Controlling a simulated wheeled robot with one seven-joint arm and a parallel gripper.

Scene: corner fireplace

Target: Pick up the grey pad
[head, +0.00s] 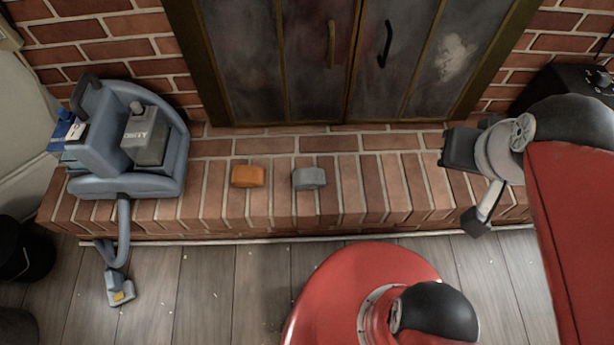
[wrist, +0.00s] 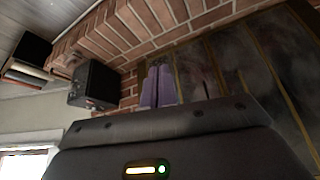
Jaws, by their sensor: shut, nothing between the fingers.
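The grey pad (head: 309,179) is a small rounded block. It lies on the brick hearth (head: 375,200) in the middle of the head view, in front of the fireplace doors. My gripper (wrist: 160,86) shows in the wrist view with its two pale purple fingers together and nothing between them. In the head view my arm comes in from the right, and its end is above the right part of the hearth, well to the right of the grey pad. The fingers are not clear there. The grey pad is not seen in the wrist view.
An orange block (head: 247,176) lies just left of the grey pad, with a gap between. A blue-grey vacuum cleaner (head: 165,165) stands on the hearth's left end, its hose on the wooden floor. A black box with knobs (head: 570,88) stands at far right. Hearth right of the pad looks clear.

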